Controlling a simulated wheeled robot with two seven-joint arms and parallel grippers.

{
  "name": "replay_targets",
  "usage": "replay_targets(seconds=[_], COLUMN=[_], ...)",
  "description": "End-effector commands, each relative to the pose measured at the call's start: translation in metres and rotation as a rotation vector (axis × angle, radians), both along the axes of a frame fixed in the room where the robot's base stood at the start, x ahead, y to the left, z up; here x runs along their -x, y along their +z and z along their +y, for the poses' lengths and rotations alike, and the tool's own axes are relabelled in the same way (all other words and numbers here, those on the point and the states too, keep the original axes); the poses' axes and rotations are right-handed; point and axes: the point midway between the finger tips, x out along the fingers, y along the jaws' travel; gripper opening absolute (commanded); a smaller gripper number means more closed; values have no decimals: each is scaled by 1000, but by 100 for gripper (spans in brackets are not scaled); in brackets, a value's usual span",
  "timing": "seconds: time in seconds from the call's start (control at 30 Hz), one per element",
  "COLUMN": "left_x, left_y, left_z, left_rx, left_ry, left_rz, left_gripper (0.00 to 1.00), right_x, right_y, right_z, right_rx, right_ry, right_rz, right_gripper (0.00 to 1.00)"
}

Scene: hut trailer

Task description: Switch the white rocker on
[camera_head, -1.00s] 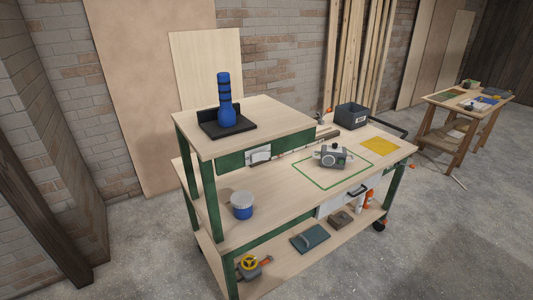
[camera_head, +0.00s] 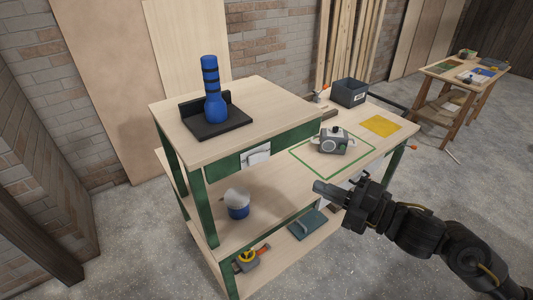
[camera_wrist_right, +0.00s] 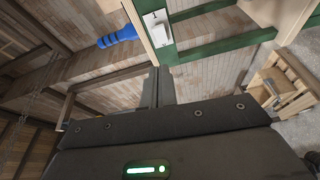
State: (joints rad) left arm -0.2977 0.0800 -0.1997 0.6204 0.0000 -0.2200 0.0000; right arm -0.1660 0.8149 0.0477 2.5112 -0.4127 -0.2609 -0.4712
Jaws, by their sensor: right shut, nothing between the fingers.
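The white rocker (camera_head: 256,156) sits on the green panel under the raised shelf of the workbench. It is small in the head view, and I cannot tell which way it is tipped. It also shows in the right wrist view (camera_wrist_right: 157,27), at the top, beyond the fingertips. My right gripper (camera_head: 320,188) is shut and empty. It is in front of the bench, to the right of and lower in the picture than the rocker, apart from it. Its closed fingers show in the right wrist view (camera_wrist_right: 158,87). My left gripper is not in view.
A blue torch-like object (camera_head: 213,95) stands on a black base on the raised shelf. The floor in front is clear.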

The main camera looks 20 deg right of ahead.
Motion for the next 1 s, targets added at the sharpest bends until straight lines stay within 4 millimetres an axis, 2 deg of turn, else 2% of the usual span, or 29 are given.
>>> replay_targets(seconds=[0.03, 0.47, 0.63, 0.87, 1.0], left_x=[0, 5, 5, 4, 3], left_y=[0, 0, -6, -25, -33], left_z=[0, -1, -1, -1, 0], left_rx=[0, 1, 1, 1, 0], left_ry=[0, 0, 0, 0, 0], left_rz=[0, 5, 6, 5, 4], left_gripper=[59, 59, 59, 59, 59], right_x=[6, -1, -5, -22, -38], right_y=[6, 0, -1, -2, -1], right_z=[12, 15, 17, 32, 47], right_rx=[19, 63, 59, 58, 57], right_ry=[35, 39, 36, 34, 34], right_rz=[-33, -49, -51, -57, -57], right_gripper=[0, 0, 0, 0, 0])
